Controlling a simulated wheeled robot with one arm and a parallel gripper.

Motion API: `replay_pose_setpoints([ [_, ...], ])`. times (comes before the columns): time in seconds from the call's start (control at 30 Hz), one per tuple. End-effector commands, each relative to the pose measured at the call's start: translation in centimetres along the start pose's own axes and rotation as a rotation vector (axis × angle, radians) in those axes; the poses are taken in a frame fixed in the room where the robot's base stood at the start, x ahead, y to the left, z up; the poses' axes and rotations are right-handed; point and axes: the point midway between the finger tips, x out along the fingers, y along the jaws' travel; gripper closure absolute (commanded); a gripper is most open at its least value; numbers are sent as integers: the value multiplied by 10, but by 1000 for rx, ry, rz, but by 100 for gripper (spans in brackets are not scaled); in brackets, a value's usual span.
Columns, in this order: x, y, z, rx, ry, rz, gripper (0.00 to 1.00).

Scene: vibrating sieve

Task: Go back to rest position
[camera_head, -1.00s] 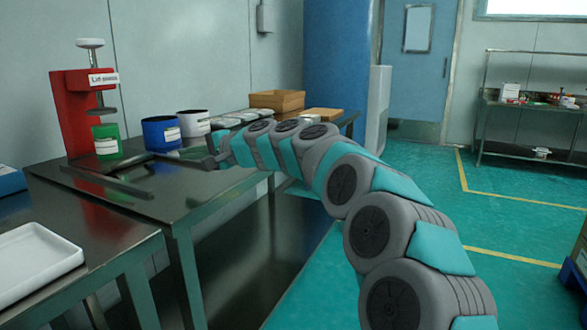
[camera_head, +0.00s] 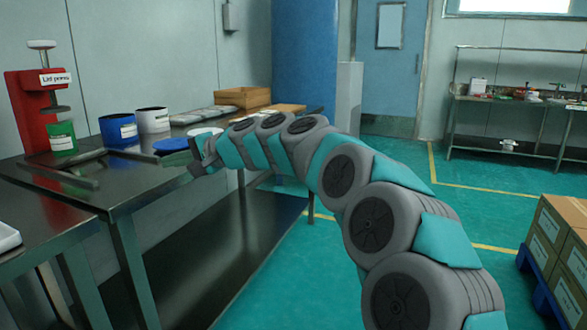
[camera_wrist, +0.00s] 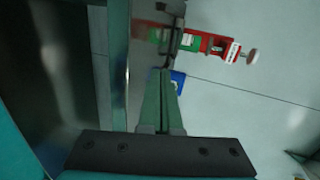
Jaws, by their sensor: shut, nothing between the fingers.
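My gripper (camera_head: 199,152) is at the end of my outstretched arm, by the front edge of the dark metal table (camera_head: 150,196). In the wrist view my gripper's fingers (camera_wrist: 161,100) are together with nothing between them. The red lid press (camera_head: 28,110) stands on the table at the left, with a green container (camera_head: 62,138) in it. The press also shows in the wrist view (camera_wrist: 215,44), turned on its side. The gripper is apart from the press and container.
A blue container (camera_head: 118,130), a white container (camera_head: 152,120) and a blue lid (camera_head: 171,145) stand on the table, with wooden boxes (camera_head: 242,97) behind. Boxes (camera_head: 560,240) on a blue pallet stand at the right. The green floor between is clear.

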Motion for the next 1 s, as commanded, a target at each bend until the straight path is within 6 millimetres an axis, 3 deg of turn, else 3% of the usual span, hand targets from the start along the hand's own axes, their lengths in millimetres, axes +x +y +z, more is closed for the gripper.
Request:
replay_pose_setpoints([
  [0.27,-33,33,33,-79,-50,120,100],
  [0.47,-77,81,69,-169,-98,275,100],
  [0.67,-155,168,120,-268,-166,534,100],
  [0.8,-219,235,154,-301,-216,728,100],
  [1.0,-316,321,204,-287,-283,987,100],
])
